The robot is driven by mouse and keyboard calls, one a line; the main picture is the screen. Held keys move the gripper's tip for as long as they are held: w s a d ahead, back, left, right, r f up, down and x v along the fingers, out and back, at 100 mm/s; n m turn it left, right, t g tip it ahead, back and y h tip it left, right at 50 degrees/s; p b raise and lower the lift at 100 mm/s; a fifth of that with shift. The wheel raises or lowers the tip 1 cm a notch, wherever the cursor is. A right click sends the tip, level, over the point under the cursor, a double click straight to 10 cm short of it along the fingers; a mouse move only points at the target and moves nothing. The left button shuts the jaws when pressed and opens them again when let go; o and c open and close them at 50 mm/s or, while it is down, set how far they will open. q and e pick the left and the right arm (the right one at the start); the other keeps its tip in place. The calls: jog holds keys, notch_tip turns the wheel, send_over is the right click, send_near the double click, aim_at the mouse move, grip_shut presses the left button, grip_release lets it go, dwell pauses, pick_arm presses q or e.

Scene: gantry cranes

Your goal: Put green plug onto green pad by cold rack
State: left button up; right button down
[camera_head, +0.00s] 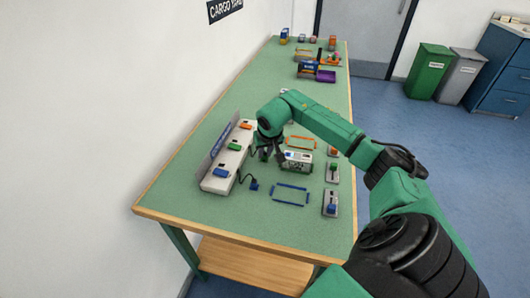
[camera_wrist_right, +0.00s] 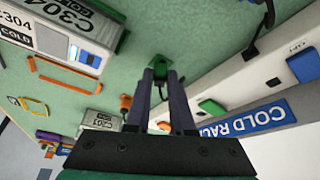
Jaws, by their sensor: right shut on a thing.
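My right gripper (camera_head: 265,155) hangs low over the table, just right of the cold rack (camera_head: 212,185). In the right wrist view its fingers (camera_wrist_right: 160,72) are closed together on the green plug (camera_wrist_right: 158,61), which shows only as a small dark-green piece at the fingertips. The fingers hide the rest of it. The green pad (camera_head: 234,146) is the middle coloured block on the rack; it also shows in the wrist view (camera_wrist_right: 209,107), to the right of the fingers. The plug is apart from this pad. My left gripper does not show.
A blue pad (camera_head: 221,172) and an orange pad (camera_head: 246,125) flank the green one. A blue plug (camera_head: 254,185) with a black cable lies near the rack. A white container (camera_head: 297,161) stands right of my gripper. A blue frame (camera_head: 290,194) lies in front.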

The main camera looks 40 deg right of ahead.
jog(key=shift+f, duration=0.15)
dwell(0.3)
jog(key=shift+c, duration=1.1)
grip_release()
notch_tip(320, 180, up, 7)
jog(key=p, duration=0.5)
